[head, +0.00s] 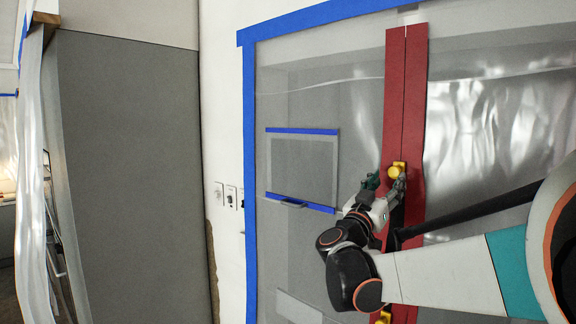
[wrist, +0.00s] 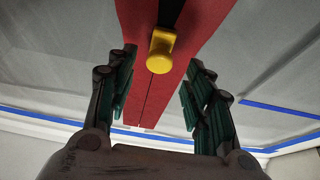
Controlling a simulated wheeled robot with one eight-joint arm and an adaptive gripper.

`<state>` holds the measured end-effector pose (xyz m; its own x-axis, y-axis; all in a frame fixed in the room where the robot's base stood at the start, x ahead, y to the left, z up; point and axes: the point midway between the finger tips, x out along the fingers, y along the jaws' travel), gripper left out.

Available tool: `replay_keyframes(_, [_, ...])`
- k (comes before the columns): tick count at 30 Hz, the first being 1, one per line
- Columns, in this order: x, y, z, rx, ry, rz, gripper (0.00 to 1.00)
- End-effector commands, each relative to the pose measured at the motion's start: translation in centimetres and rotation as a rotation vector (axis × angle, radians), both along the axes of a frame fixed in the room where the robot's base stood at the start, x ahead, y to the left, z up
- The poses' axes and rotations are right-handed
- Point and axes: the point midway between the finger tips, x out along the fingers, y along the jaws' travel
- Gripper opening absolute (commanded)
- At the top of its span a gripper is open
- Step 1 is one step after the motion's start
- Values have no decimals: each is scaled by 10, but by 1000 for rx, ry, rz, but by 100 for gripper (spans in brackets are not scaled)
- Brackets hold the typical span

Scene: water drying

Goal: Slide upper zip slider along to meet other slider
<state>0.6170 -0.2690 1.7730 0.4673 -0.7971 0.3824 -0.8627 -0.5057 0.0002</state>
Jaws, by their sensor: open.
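The upper slider (head: 397,169) is a yellow piece on the red zip strip (head: 404,80). The zip seam is closed above it, and a dark gap shows below it. My gripper (head: 386,184) is open at the upper slider. In the wrist view the upper slider (wrist: 161,50) lies between the open fingers of my gripper (wrist: 161,62), with clear space on both sides. Whether the fingers reach to its depth I cannot tell.
A translucent plastic sheet (head: 310,105) edged with blue tape (head: 249,180) surrounds the zip. A taped panel (head: 302,168) with a small handle is to the left. A grey cabinet-like block (head: 130,170) stands at far left. My arm covers the lower right.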

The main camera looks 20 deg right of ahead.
Motion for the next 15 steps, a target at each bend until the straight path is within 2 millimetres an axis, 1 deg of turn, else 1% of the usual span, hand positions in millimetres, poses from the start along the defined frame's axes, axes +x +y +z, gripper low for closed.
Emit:
replay_keyframes(1, [4,-9,6,-1,1,-3,47])
replay_keyframes(6, [17,-29,16,0,1,0,47])
replay_keyframes(10, [22,-40,20,1,-1,-1,47])
replay_keyframes(15, [26,-44,22,0,0,2,47])
